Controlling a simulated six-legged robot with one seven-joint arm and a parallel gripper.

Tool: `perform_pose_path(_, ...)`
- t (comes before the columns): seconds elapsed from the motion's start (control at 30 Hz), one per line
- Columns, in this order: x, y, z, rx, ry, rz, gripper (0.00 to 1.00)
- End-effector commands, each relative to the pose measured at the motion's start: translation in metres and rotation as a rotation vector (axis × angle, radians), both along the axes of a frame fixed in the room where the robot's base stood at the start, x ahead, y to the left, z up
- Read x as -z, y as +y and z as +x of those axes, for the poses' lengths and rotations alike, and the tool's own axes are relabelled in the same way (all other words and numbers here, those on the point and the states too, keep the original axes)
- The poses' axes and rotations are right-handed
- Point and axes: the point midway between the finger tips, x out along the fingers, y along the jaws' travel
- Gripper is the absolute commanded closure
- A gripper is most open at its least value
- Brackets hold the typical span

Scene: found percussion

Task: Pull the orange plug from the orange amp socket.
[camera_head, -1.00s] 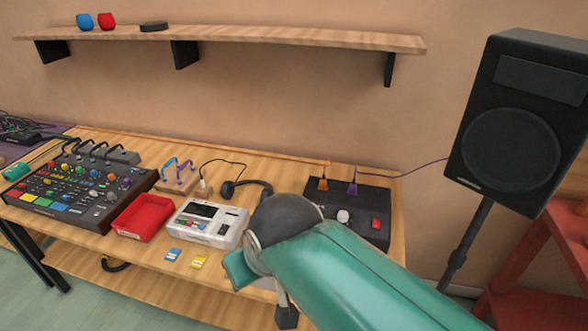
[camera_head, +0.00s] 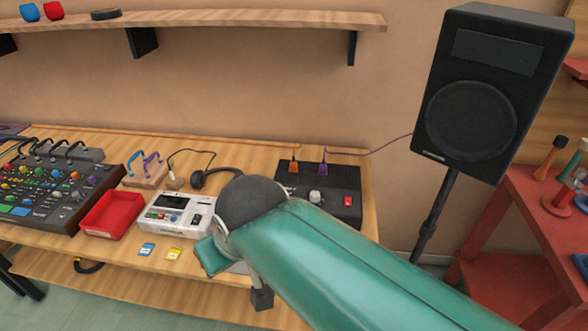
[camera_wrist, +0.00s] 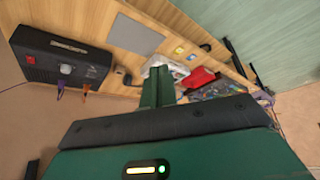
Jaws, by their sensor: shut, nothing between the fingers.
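The orange plug (camera_head: 294,166) stands upright in the back left of the black amp (camera_head: 345,183), with its orange cable running left along the bench's back edge. A purple plug (camera_head: 324,170) stands right of it. In the wrist view the orange plug (camera_wrist: 86,88) and purple plug (camera_wrist: 61,88) sit at the edge of the amp (camera_wrist: 40,65). My gripper (camera_wrist: 159,72) is shut and empty, apart from the orange plug.
A white device (camera_head: 180,216), red tray (camera_head: 110,214), headphones (camera_head: 212,176) and mixer (camera_head: 60,190) stand left on the bench. A black speaker (camera_head: 490,90) on a stand rises at right. A shelf (camera_head: 220,22) overhangs the back.

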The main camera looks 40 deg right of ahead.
Motion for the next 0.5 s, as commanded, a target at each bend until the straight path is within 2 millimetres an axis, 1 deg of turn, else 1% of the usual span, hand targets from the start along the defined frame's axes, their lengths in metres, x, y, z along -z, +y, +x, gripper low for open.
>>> perform_pose_path(0.27,0.0,0.0,0.0,0.0,0.0,0.0,1.0)
perform_pose_path(0.3,0.0,0.0,0.0,0.0,0.0,0.0,0.96)
perform_pose_path(0.37,-0.001,0.0,0.001,0.0,0.001,-0.001,0.84)
perform_pose_path(0.4,-0.002,-0.001,0.003,-0.003,0.003,-0.004,0.76)
perform_pose_path(0.47,-0.006,-0.004,0.009,-0.009,0.011,-0.011,0.65)
perform_pose_path(0.5,-0.01,-0.006,0.015,-0.016,0.018,-0.019,0.59)
